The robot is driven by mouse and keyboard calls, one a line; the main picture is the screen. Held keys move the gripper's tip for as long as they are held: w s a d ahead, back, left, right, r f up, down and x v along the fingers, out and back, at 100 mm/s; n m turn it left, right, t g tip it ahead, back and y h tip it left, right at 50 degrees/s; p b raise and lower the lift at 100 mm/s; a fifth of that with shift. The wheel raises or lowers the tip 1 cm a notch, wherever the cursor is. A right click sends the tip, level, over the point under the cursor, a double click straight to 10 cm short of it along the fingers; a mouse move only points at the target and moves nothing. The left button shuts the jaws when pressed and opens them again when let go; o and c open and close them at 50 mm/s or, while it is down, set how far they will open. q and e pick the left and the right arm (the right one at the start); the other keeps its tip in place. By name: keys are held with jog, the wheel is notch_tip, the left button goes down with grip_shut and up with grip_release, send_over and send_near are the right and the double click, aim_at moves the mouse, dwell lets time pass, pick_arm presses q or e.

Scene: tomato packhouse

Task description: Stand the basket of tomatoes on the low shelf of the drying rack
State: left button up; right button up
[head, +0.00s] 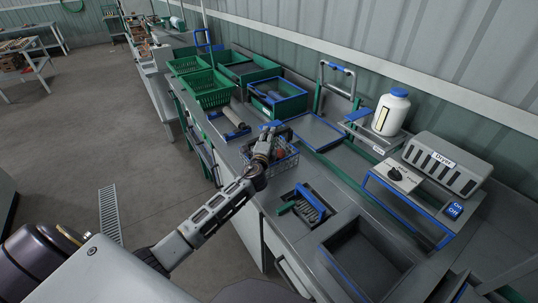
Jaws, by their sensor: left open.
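A small light-coloured openwork basket (287,163) stands on the grey worktop, with red tomatoes (279,153) showing inside. My left gripper (268,136) is over the basket's near left side, and its wrist covers part of it. The gripper is open. At this size I cannot tell whether its fingers touch the basket. I cannot tell for certain which structure is the drying rack; an upright grey frame with a blue grip (338,68) stands behind the basket by the wall. My right gripper is not in view.
Green crates (211,92) and a blue-edged green bin (290,104) stand behind left. A blue-edged tray (318,133) lies behind the basket. A blue-capped white jug (390,113), a grey box labelled dryer (446,166) and a sunken basin (366,262) are to the right.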

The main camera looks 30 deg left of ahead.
pick_arm(q)
jog(key=shift+w+a, duration=0.1)
jog(key=shift+w, duration=0.25)
jog(key=shift+c, duration=0.3)
grip_shut()
